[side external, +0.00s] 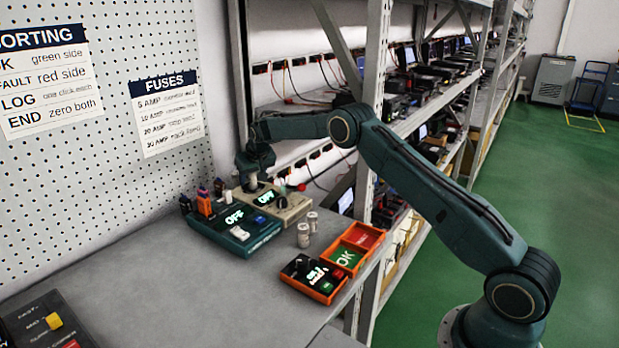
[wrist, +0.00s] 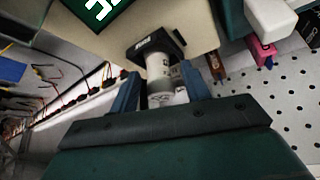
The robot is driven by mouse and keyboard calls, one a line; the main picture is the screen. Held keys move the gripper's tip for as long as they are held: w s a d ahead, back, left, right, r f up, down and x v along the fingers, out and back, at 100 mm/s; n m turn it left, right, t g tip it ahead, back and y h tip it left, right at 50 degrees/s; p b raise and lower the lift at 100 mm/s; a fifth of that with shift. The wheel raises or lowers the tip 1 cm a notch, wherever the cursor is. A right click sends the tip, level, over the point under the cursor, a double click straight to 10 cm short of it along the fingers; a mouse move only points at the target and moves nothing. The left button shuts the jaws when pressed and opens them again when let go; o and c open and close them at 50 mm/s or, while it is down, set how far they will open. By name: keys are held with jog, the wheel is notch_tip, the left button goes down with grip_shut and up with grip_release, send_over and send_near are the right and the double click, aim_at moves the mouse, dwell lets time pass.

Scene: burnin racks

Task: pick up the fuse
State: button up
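A pale cylindrical fuse (wrist: 160,72) stands in a black holder (wrist: 152,44) on a beige device, seen in the wrist view. My gripper (wrist: 160,92) has its two blue fingers on either side of the fuse, with a visible gap at the left finger, so it looks open. In the side view my gripper (side external: 256,172) is low over the beige device (side external: 290,211). Two more pale cylinders that look like fuses, a front one (side external: 303,236) and a rear one (side external: 312,221), stand loose on the bench.
A teal device (side external: 240,236) with a lit display sits left of the beige one. An orange tray (side external: 330,262) with OK and red sections is at the bench's right. A pegboard wall (side external: 100,100) rises behind. The bench's left middle (side external: 150,290) is clear.

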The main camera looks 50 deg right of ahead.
grip_shut()
jog(key=shift+r, duration=5.05)
